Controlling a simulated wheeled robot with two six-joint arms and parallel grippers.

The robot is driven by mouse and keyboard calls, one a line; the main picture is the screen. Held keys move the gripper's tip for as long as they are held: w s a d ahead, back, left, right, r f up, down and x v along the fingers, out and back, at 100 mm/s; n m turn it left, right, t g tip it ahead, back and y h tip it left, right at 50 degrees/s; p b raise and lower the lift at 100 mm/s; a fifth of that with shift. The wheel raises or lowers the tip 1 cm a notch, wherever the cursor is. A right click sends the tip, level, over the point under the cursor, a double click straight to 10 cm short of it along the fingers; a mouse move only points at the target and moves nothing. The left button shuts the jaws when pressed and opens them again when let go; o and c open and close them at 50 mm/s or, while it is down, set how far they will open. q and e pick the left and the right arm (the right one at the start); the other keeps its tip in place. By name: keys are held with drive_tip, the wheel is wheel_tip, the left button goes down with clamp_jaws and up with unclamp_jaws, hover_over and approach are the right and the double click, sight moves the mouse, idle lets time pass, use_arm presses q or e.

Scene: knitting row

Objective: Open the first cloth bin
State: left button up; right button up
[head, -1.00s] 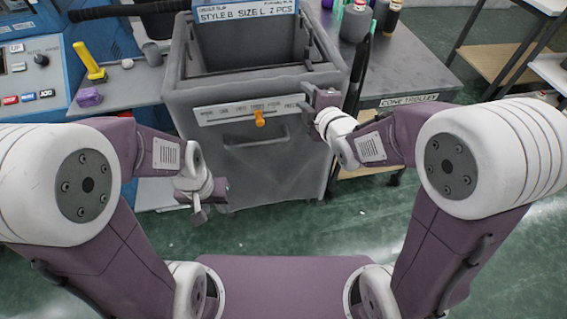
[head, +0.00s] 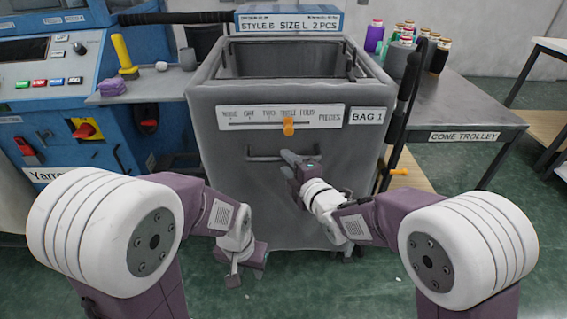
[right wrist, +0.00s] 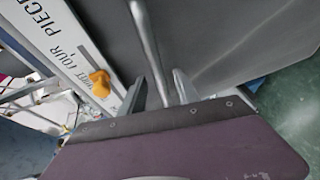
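The first cloth bin is a grey bin (head: 225,180) marked BAG 1 (head: 367,116), upright with an open top. A metal handle bar (head: 262,156) crosses its front below a white scale strip (head: 240,118) with an orange slider knob (head: 288,126). My right gripper (head: 289,160) is at the right part of the handle. In the right wrist view, the handle bar (right wrist: 147,40) runs down between the parted fingers of that gripper (right wrist: 160,92); I cannot tell whether they touch it. My left gripper (head: 234,274) hangs low before the bin's lower left, away from it; its opening is unclear.
A blue machine (head: 55,115) with a grey shelf (head: 150,90) stands left of the bin. A cone trolley (head: 455,105) with several thread cones stands right. A dark upright bar (head: 408,95) runs along the bin's right side. Green floor is free at lower right.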

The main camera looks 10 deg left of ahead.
sight(285, 161)
drive_tip(key=shift+x, duration=1.6)
drive_tip(key=shift+c, duration=0.4)
clamp_jaws()
